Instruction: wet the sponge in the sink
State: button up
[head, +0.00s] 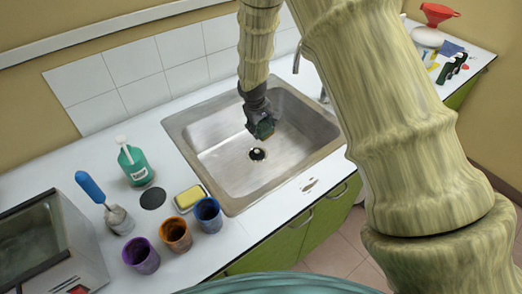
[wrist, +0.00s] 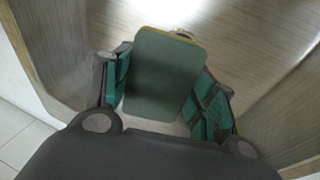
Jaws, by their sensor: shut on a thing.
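My gripper (head: 262,125) is shut on the sponge and holds it inside the sink opening, above the drain (head: 257,154). In the wrist view the sponge (wrist: 163,75) shows a grey-green face with a yellow edge, between the green-padded fingers of my gripper (wrist: 165,88). The metal sink (head: 222,160) is a single basin, and no water is seen in it. The faucet spout (head: 297,60) shows behind the basin; the rest of it is hidden by my arm. Whether the sponge is wet cannot be told.
Left of the sink stand a green bottle (head: 135,166), a yellow block on a dish (head: 188,197), blue (head: 207,214), orange (head: 175,235) and purple (head: 141,256) cups, and a blue-handled tool (head: 90,186).

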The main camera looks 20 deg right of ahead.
aim_at(263, 122)
jog(key=shift+r+p, duration=1.5)
jog(key=shift+r, duration=1.1)
dwell(0.4)
jog(key=shift+r+p, duration=1.35)
jog(key=shift+r, duration=0.7)
jog(key=shift+f, duration=0.1)
jog(key=shift+s+a+f, duration=0.1)
jog(key=s+a+f+m+b, duration=0.2)
jog(key=s+f+b, duration=0.1)
jog(key=s, duration=0.3)
jog(key=s+a+f+m+g+b, duration=0.1)
jog(key=s+a+f+m+b, duration=0.1)
jog(key=s, duration=0.4)
jog(key=shift+a+f+h+b, duration=0.3)
jog(key=shift+f+h+b, duration=0.15)
jog(key=shift+f, duration=0.2)
